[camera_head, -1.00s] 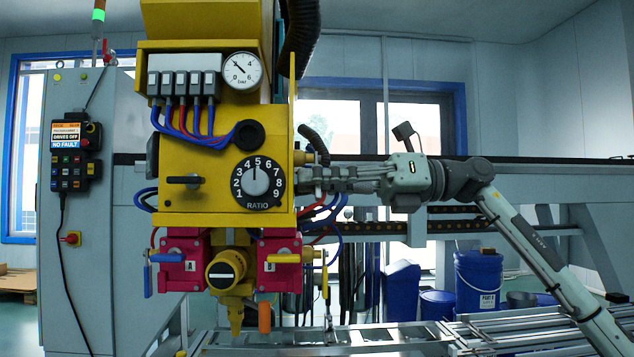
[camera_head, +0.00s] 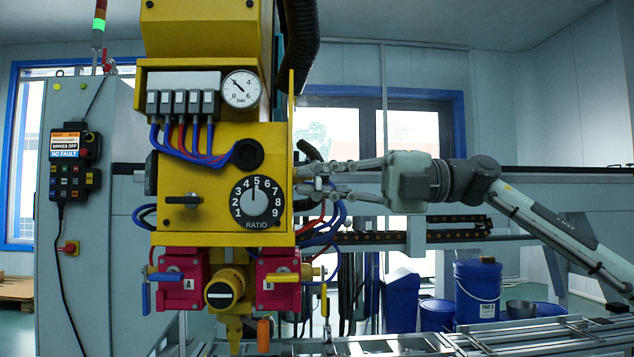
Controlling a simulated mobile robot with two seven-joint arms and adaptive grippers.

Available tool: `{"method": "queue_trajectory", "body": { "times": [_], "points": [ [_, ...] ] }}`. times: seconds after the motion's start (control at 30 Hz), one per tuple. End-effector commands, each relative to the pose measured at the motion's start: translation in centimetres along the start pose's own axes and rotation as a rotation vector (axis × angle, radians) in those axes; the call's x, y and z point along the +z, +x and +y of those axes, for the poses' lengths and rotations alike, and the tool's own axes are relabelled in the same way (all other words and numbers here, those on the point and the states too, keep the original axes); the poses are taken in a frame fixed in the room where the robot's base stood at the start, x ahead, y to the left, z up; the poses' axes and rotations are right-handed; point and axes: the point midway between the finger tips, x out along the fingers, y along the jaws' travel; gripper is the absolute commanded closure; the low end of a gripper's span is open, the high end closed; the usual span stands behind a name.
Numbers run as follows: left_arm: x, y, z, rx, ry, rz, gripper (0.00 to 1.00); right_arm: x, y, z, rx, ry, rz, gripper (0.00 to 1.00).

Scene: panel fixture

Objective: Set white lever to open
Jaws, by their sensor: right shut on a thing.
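My right gripper (camera_head: 306,180) reaches in from the right to the right side of the yellow panel fixture (camera_head: 205,222), just above and right of the RATIO dial. Its two fingers, one above the other, are shut on a small pale piece at the panel's edge. This piece appears to be the white lever (camera_head: 318,184); it is mostly hidden by the fingers, and I cannot read its setting. My left gripper is not in view.
The RATIO dial (camera_head: 257,201) and pressure gauge (camera_head: 241,89) face me. Below are pink valve blocks with a blue lever (camera_head: 145,297) and an orange lever (camera_head: 263,335). Blue and red hoses hang just under my right gripper. Blue bins (camera_head: 478,290) stand behind.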

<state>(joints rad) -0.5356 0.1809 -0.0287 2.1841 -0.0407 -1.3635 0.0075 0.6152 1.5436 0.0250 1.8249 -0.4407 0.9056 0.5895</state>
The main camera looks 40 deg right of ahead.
Motion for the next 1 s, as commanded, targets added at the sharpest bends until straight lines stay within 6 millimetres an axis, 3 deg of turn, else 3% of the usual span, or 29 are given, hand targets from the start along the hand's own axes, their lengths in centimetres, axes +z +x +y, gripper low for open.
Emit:
{"method": "queue_trajectory", "body": {
  "times": [0.5, 1.0],
  "points": [
    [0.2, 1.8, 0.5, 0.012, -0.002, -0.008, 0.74, 0.1, 0.0, 0.9, 0.0, 0.23, -0.001, 1.0],
    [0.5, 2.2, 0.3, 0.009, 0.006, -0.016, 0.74, 0.1, 0.0, 1.0, 0.002, 0.265, 0.0, 1.0]
  ]
}}
